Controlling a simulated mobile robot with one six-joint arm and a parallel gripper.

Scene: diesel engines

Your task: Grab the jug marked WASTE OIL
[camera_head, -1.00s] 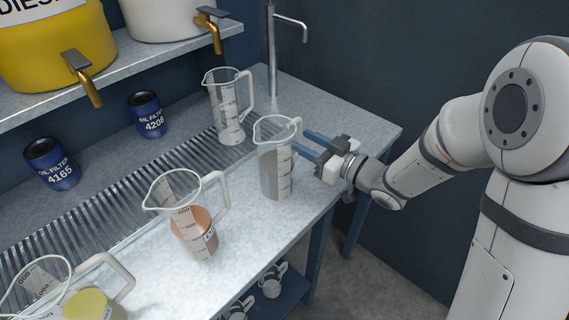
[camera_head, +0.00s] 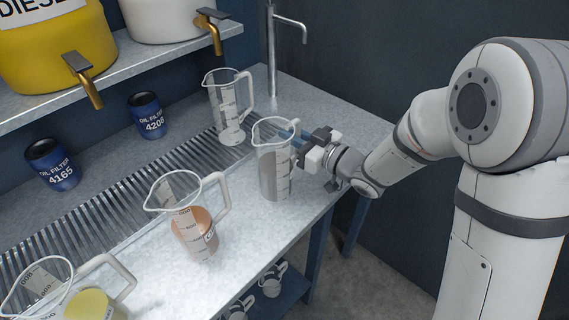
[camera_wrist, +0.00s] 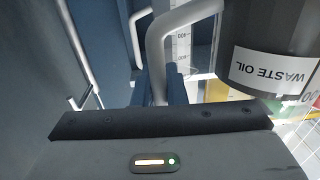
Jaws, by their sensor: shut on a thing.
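The jug marked WASTE OIL (camera_head: 274,174) is a clear measuring jug with dark grey liquid, upright on the metal worktop. Its white WASTE OIL label shows upside down in the wrist view (camera_wrist: 273,70), on the dark jug body at the upper right. My gripper (camera_head: 297,141) reaches in from the right at the jug's handle side, with its blue fingers partly hidden behind the jug. In the wrist view the fingers (camera_wrist: 173,88) are at the pale handle (camera_wrist: 158,45), and the gripper is shut on it. The jug appears to rest on the worktop.
An empty jug (camera_head: 228,108) stands behind, near the tap (camera_head: 272,50). A jug with orange liquid (camera_head: 195,232) and one with yellow liquid (camera_head: 92,305) stand to the left. Two blue oil filters (camera_head: 52,165) stand at the back. The worktop's right end (camera_head: 345,125) is clear.

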